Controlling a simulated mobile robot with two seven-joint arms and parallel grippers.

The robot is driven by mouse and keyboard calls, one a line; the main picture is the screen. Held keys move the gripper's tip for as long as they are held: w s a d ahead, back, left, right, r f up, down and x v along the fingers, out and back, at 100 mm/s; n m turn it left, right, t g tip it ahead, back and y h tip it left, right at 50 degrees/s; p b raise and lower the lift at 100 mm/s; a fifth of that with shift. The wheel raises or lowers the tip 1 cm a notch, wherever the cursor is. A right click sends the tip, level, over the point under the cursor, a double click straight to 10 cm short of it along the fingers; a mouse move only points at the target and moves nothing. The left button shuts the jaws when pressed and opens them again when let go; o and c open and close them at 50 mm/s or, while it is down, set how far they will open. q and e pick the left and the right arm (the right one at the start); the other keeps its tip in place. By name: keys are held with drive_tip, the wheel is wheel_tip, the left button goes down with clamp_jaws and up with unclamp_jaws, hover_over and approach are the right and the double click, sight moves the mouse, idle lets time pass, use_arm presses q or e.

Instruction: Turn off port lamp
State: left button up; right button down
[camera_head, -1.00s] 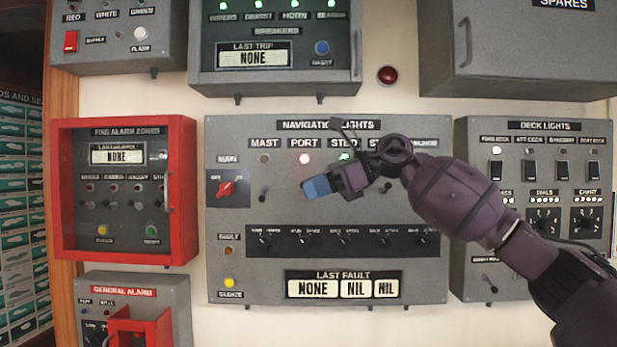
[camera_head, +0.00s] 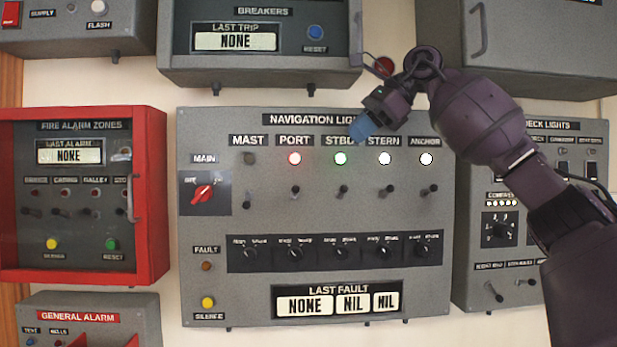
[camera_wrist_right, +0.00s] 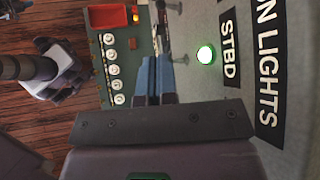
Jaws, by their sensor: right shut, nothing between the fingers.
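The navigation lights panel (camera_head: 215,290) is on the wall in the middle of the head view. Its port lamp (camera_head: 294,158) glows red. The port toggle switch (camera_head: 295,191) below it has its lever tipped up, while the mast lever (camera_head: 247,200) hangs down. My right gripper (camera_head: 362,127) is shut and empty, with its blue fingertips in front of the starboard label, up and right of the port switch. In the right wrist view the shut blue fingers (camera_wrist_right: 153,75) are beside the green starboard lamp (camera_wrist_right: 205,55).
The starboard, stern and anchor lamps are lit; the mast lamp (camera_head: 249,158) is dark. A red main knob (camera_head: 203,194) sits at the panel's left. A red fire alarm box (camera_head: 150,200) projects at left, a deck lights panel (camera_head: 470,285) at right. The wall holds further boxes above.

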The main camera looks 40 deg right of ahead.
sight(298, 187)
drive_tip(key=x, duration=1.3)
drive_tip(key=shift+w+a+f+p, duration=0.25)
drive_tip(key=shift+w+f+p, duration=0.05)
drive_tip(key=shift+w+f, duration=0.05)
use_arm(q)
drive_tip(key=shift+w+r, duration=0.3)
drive_tip(key=shift+r, duration=0.15)
drive_tip(key=shift+f, duration=0.1)
use_arm(e)
drive_tip(key=shift+f, duration=0.1)
use_arm(q)
drive_tip(key=shift+f+b, duration=0.45)
drive_tip(key=shift+b, duration=0.15)
use_arm(e)
drive_tip(key=shift+s+a+f+t, duration=0.1)
drive_tip(key=shift+f+t, duration=0.05)
drive_tip(key=shift+t, duration=0.15)
